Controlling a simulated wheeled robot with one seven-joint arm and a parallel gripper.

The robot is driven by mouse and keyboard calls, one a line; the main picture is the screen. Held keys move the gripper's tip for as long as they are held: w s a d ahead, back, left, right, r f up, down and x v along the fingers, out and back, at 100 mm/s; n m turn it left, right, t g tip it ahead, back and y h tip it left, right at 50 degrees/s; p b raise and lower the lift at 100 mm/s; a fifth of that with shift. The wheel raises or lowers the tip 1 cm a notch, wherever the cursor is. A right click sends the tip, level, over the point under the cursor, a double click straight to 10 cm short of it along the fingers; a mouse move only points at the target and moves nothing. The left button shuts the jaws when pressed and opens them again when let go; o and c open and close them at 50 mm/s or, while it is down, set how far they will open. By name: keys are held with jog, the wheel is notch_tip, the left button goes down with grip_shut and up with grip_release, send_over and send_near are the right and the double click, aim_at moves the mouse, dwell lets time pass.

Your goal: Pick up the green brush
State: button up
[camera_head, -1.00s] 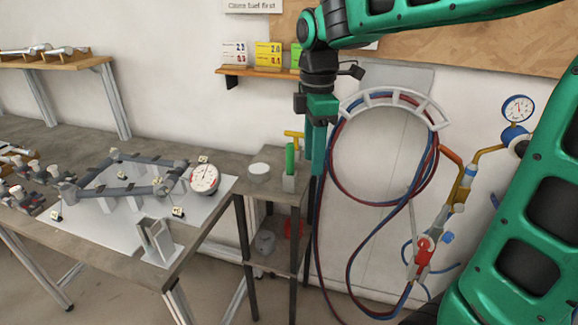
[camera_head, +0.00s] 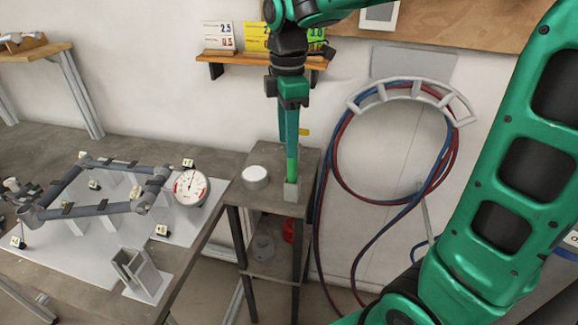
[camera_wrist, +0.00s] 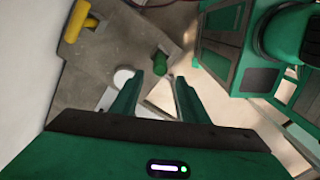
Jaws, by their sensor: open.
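The green brush (camera_head: 291,168) stands upright in a small grey holder (camera_head: 291,191) at the front right of the small shelf table's top. In the wrist view its green end (camera_wrist: 160,62) shows just beyond the fingertips, roughly in line with the gap between them. My gripper (camera_head: 290,146) points down over the brush, its fingers overlapping the brush's upper part in the head view. In the wrist view my gripper (camera_wrist: 159,76) is open with nothing between the fingers. How much height separates the fingertips and the brush I cannot tell.
A white round tub (camera_head: 255,178) stands left of the brush on the shelf table (camera_head: 262,200). A yellow-handled thing (camera_wrist: 78,22) is near the wall. Hoses (camera_head: 335,190) hang to the right. The bench at left holds a frame jig (camera_head: 95,208) and a dial gauge (camera_head: 190,187).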

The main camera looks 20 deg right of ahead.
aim_at(292, 167)
jog(key=f, duration=0.2)
jog(key=d+f, duration=0.1)
jog(key=f, duration=0.1)
jog(key=shift+f, duration=0.2)
jog(key=shift+d+f, duration=0.15)
jog(key=shift+f, duration=2.25)
grip_shut()
